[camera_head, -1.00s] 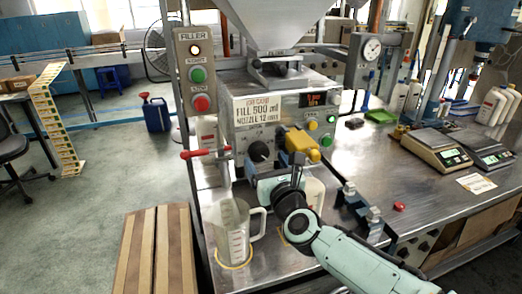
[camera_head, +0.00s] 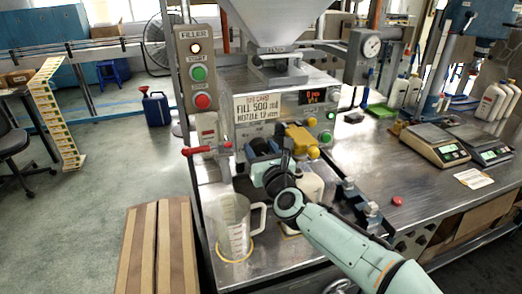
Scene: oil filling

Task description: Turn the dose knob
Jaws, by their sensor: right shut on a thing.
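The dose knob (camera_head: 258,144) is a dark round knob on the front of the metal filler, below the white job card (camera_head: 257,107). My right gripper (camera_head: 259,155) reaches up to it from below right and is shut on it, hiding much of the knob and its pointer. My left gripper is not in view.
A clear measuring jug (camera_head: 234,228) stands below the nozzle. A red-handled valve (camera_head: 207,150) is left of the knob, and a yellow part (camera_head: 301,139) is close on the right. A white bottle (camera_head: 309,190) stands behind my right arm. Scales (camera_head: 434,146) sit on the bench at right.

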